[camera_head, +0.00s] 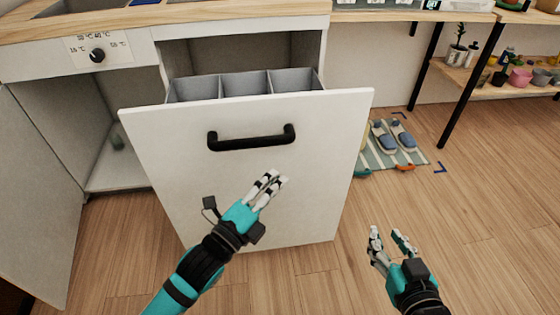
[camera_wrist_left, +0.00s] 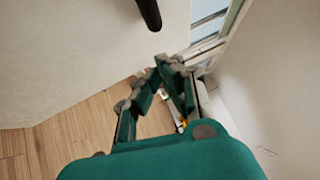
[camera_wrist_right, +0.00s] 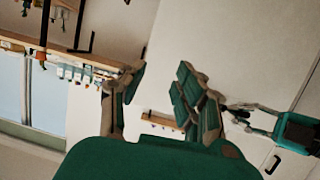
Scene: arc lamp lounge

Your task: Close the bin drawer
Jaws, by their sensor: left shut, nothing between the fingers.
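The bin drawer (camera_head: 300,195) is pulled out, with a wide white front and a black bar handle (camera_head: 252,138). Grey bins (camera_head: 245,85) stand inside it. My left gripper (camera_head: 272,177) is shut and empty, in front of the drawer front, below and right of the handle. I cannot tell whether it touches the panel. In the left wrist view its fingertips (camera_wrist_left: 168,62) meet, and a dark bar end, likely the handle, shows at the top. My right gripper (camera_head: 388,233) is open and empty, right of the drawer over the floor. In the right wrist view its fingers (camera_wrist_right: 158,75) are apart.
An open cabinet door (camera_head: 38,190) hangs at the left beside an open cupboard. A countertop (camera_head: 200,18) runs above the drawer. A striped mat with slippers (camera_head: 385,140) lies right of the drawer. A shelf with pots (camera_head: 510,85) stands far right. The right floor is clear.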

